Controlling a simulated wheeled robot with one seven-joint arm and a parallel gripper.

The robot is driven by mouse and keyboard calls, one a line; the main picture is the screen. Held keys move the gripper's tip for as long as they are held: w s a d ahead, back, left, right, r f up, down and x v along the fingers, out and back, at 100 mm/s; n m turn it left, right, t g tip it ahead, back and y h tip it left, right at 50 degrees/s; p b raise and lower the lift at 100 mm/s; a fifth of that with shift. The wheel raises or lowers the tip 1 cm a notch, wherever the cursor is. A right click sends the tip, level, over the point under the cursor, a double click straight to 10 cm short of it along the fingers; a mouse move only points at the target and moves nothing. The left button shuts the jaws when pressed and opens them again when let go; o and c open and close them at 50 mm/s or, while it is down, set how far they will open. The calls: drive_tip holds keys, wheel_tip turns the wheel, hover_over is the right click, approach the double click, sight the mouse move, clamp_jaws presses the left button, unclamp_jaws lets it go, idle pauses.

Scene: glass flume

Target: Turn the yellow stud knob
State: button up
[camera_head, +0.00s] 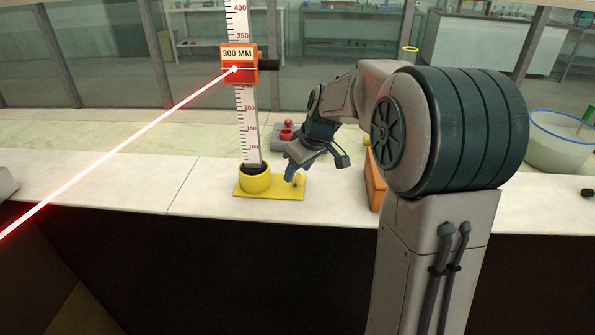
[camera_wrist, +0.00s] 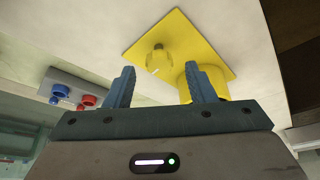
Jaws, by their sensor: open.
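The yellow stud knob (camera_wrist: 159,60) stands on a yellow base plate (camera_wrist: 200,40) in the wrist view, ahead of my fingertips and between their lines. A round yellow socket (camera_wrist: 220,82) rises from the same plate, partly behind the right finger. My gripper (camera_wrist: 161,84) is open, with nothing between its fingers. In the head view my gripper (camera_head: 291,174) is over the right part of the yellow plate (camera_head: 270,191), beside the yellow socket (camera_head: 255,181). The knob is mostly hidden or too small to make out there.
A white scale post (camera_head: 248,125) stands in the socket and carries an orange slider marked 300 MM (camera_head: 238,53). A control box with red and blue buttons (camera_wrist: 75,88) lies left in the wrist view. An orange block (camera_head: 375,185) and a white tub (camera_head: 555,150) are to the right.

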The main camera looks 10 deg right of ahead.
drive_tip(key=v, duration=1.2)
drive_tip(key=shift+s, duration=0.15)
drive_tip(key=s+a+f+m+h, duration=0.1)
drive_tip(key=s+f+m, duration=0.2)
drive_tip(key=s, duration=0.8)
drive_tip(key=s+a+f+m+h+p, duration=0.1)
drive_tip(key=s+a+f+m, duration=0.1)
drive_tip(key=s+f, duration=0.5)
drive_tip(key=s+m, duration=0.1)
drive_tip(key=s, duration=0.4)
drive_tip(key=shift+f+m+g, duration=0.25)
drive_tip(key=shift+m+g, duration=0.15)
drive_tip(key=shift+s+a, duration=0.1)
drive_tip(key=c, duration=0.3)
drive_tip(key=shift+a, duration=0.1)
